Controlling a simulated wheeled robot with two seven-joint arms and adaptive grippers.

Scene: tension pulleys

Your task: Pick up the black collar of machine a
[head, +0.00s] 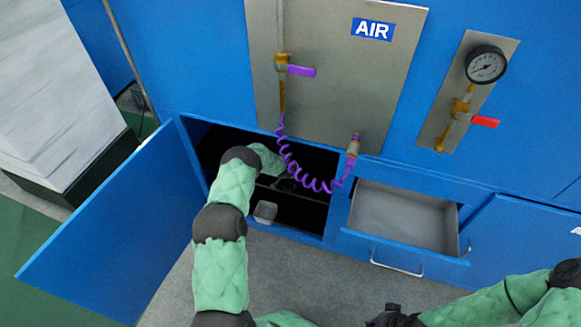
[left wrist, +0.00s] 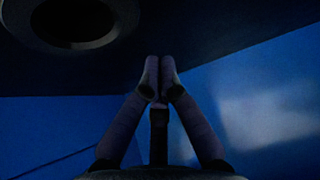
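A dark ring-shaped part (left wrist: 75,22) with a round hole shows at the upper left of the left wrist view. It is cut off by the frame, and I cannot tell for sure whether it is the black collar. My left gripper (left wrist: 159,64) has its two fingertips together, to the right of and apart from this ring. A dark post (left wrist: 159,135) shows between the fingers; I cannot tell what it is. In the head view my left arm reaches into the dark open cabinet, where its gripper is hard to make out. My right gripper (head: 393,316) shows only partly at the bottom edge.
The blue cabinet door (head: 105,232) stands open at the left. A grey block (head: 265,212) sits inside the opening. A purple coiled hose (head: 303,180) hangs across the opening's front. An empty open drawer (head: 400,218) juts out at the right. Blue walls surround the gripper.

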